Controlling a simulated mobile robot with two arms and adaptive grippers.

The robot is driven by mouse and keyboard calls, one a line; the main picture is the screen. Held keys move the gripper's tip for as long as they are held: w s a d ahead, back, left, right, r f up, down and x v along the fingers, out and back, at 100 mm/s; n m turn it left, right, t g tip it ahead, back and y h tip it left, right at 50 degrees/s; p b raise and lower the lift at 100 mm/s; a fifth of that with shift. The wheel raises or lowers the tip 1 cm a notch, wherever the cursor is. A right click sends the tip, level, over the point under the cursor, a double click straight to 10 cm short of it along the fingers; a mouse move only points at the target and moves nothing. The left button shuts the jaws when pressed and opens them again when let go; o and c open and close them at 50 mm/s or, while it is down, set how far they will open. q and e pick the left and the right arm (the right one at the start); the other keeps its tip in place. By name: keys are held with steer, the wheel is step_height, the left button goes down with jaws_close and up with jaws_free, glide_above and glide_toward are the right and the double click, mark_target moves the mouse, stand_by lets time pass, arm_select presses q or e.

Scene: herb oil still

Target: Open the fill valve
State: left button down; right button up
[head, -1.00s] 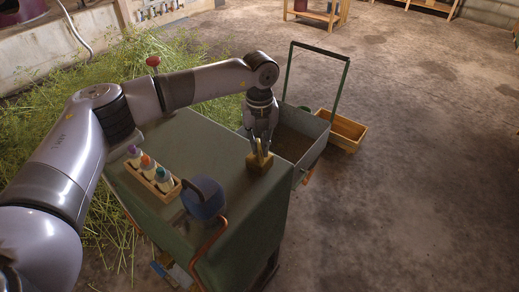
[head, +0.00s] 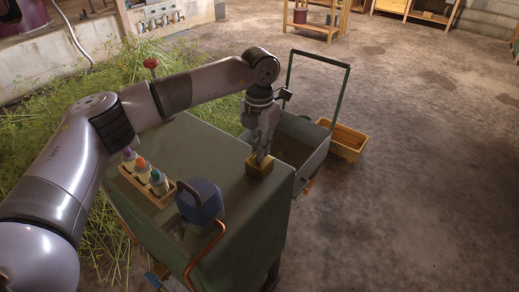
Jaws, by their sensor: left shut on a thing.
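My left gripper (head: 264,152) reaches over the green cart top and points down at a small tan block (head: 259,166) near its far right edge. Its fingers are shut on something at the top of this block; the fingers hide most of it. I cannot clearly pick out a fill valve. A red knob (head: 151,63) on a short stem shows behind my left arm, apart from the gripper. A panel with several small controls (head: 172,16) stands at the top left. My right gripper is not in view.
On the green cart (head: 234,205) stand a blue handled vessel (head: 200,200) and a wooden rack of small bottles (head: 163,190). A grey trolley (head: 316,165) with a green handle and a wooden crate (head: 344,142) stand behind. Cut herbs lie left. The floor at right is clear.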

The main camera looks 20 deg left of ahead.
arm_select(q)
steer(key=shift+m, duration=0.4)
steer(key=c, duration=1.7)
jaws_free()
steer(key=shift+o, duration=0.2)
step_height(320, 180, up, 12)
